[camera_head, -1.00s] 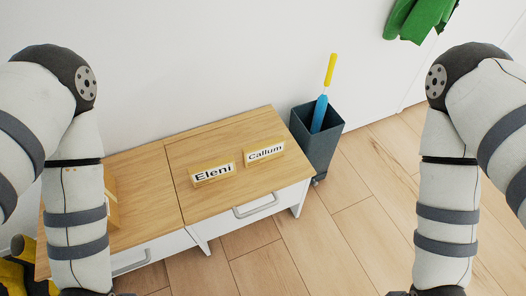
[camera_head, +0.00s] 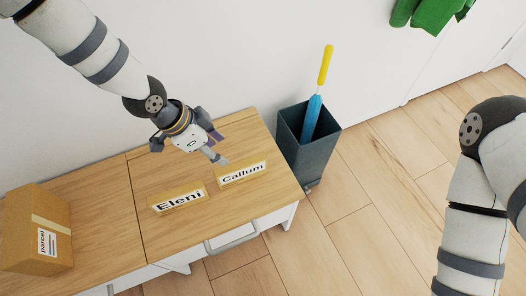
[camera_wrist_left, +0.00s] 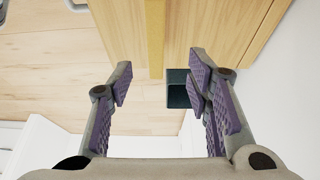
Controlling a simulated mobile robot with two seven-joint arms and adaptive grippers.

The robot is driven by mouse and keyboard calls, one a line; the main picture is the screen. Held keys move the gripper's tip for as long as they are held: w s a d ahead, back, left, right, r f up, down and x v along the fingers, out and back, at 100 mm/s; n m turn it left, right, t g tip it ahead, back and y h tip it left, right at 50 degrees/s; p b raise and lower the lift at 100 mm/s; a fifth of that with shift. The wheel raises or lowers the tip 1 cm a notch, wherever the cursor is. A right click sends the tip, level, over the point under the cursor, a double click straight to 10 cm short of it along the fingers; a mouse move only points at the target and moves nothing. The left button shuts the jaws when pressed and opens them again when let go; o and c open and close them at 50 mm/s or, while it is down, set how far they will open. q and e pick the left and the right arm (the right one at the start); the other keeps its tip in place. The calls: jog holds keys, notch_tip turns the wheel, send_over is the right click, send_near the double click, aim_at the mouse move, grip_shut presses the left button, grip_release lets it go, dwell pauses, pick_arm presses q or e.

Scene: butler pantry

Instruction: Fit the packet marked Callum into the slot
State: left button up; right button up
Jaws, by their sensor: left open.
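The packet marked Callum (camera_head: 242,174) stands upright on the wooden cabinet top (camera_head: 110,200), its white label facing me. A similar packet marked Eleni (camera_head: 178,198) stands left of it. My left gripper (camera_head: 188,150) is open above the cabinet, just behind and left of the Callum packet; one finger appears close to its top edge. In the left wrist view, the open fingers (camera_wrist_left: 163,88) are either side of a narrow tan strip (camera_wrist_left: 155,38), probably a packet's top edge; no label shows there. I cannot make out a slot. My right gripper is out of view.
A brown parcel box (camera_head: 38,228) stands on the cabinet's left part. A dark bin (camera_head: 308,150) holding a blue and yellow stick-like item (camera_head: 314,115) stands right of the cabinet. A green cloth (camera_head: 432,14) hangs on the wall. The wooden floor (camera_head: 350,215) at right is clear.

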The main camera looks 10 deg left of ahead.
aim_at(240, 164)
pick_arm(q)
jog(key=x, duration=0.3)
jog(key=b+x, duration=0.1)
jog(key=x, duration=0.3)
jog(key=d+x, duration=0.1)
jog(key=x, duration=0.3)
jog(key=shift+s+b, duration=0.1)
jog(key=shift+b, duration=0.25)
jog(key=shift+d, duration=0.1)
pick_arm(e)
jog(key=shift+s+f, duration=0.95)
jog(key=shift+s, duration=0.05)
pick_arm(q)
jog(key=shift+f, duration=0.35)
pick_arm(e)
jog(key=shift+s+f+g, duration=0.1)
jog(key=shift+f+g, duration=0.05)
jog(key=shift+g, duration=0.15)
pick_arm(q)
grip_shut()
